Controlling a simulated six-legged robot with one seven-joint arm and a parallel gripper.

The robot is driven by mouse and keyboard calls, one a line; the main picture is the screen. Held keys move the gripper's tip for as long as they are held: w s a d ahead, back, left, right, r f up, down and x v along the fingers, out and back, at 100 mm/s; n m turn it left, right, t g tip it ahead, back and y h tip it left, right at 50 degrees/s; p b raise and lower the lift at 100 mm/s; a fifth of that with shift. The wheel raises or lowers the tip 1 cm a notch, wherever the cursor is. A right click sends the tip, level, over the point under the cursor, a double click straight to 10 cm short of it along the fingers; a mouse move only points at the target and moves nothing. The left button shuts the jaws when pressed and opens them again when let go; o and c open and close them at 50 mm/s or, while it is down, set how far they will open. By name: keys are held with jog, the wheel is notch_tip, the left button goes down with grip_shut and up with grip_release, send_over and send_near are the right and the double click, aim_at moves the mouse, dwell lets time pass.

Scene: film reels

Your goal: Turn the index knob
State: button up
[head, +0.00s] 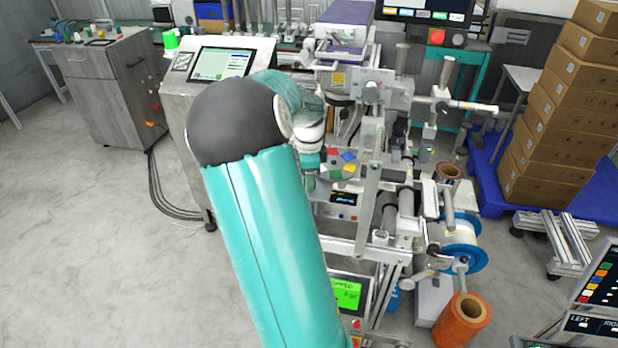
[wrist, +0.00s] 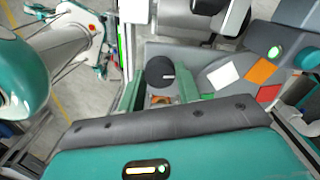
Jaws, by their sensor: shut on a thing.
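The index knob (wrist: 160,69) is a round black knob with a short white mark, seen in the upper middle of the wrist view. It sits on a grey panel (wrist: 212,58). My gripper (wrist: 160,88) has one green finger on each side of the knob and is shut on it. The mark on the knob points toward the right in the wrist view. In the head view my arm reaches to the machine's coloured panel (head: 350,172), and the knob is hidden there behind my wrist.
White, orange and red squares (wrist: 262,70) and a lit green button (wrist: 275,53) lie to the knob's right. A screen console (head: 221,64) stands left of the machine. Copper-coloured reels (head: 463,318) and stacked boxes (head: 562,120) are on the right.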

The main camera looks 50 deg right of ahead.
jog(key=n, duration=1.1)
jog(key=shift+n, duration=0.3)
jog(key=n, duration=1)
jog(key=shift+n, duration=0.3)
jog(key=o, duration=1)
jog(key=shift+r, duration=0.1)
